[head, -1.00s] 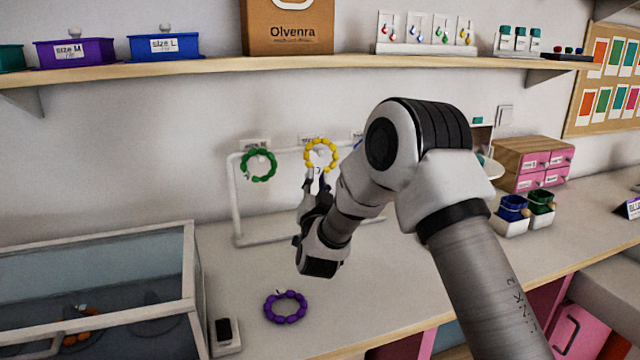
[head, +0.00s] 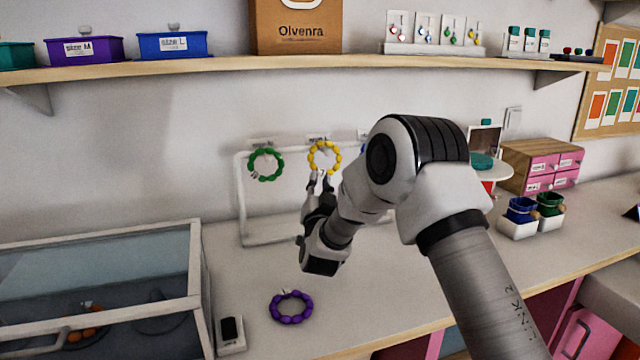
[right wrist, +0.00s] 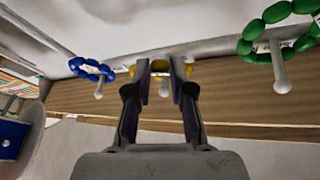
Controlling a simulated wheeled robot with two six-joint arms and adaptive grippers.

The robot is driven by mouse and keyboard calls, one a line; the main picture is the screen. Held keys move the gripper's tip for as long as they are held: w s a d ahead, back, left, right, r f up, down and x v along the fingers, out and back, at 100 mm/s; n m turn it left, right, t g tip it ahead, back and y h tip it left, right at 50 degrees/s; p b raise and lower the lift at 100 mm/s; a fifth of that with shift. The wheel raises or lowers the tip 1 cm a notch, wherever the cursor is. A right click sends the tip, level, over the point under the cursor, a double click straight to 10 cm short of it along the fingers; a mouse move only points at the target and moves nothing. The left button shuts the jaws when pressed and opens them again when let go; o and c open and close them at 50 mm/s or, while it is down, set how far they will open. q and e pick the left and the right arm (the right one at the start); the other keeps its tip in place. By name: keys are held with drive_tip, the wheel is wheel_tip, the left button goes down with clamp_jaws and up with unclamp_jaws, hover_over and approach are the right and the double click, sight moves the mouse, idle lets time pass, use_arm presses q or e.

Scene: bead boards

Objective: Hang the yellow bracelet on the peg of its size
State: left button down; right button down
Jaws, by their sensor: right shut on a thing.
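The yellow bracelet (head: 324,157) is a beaded ring held upright at the middle of the white peg stand (head: 243,205). My right gripper (head: 322,179) is shut on its lower edge. In the right wrist view, the fingertips (right wrist: 160,64) close on yellow beads (right wrist: 158,67), and the white middle peg (right wrist: 164,88) shows between the fingers. I cannot tell whether that peg passes through the ring. The green bracelet (head: 266,164) hangs on the peg to the left. A blue bracelet (right wrist: 92,70) hangs around another peg in the wrist view. My left gripper is out of view.
A purple bracelet (head: 290,307) lies on the table in front. A glass-topped case (head: 195,270) stands at the left, with a small white device (head: 230,335) beside it. A wooden shelf (head: 220,65) runs above. Small pots (head: 518,228) and pink drawers (head: 543,165) stand right.

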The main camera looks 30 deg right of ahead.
drive_tip(key=c, duration=0.9)
unclamp_jaws()
drive_tip(key=shift+c, duration=0.2)
drive_tip(key=shift+s+a, duration=0.1)
drive_tip(key=v, duration=0.7)
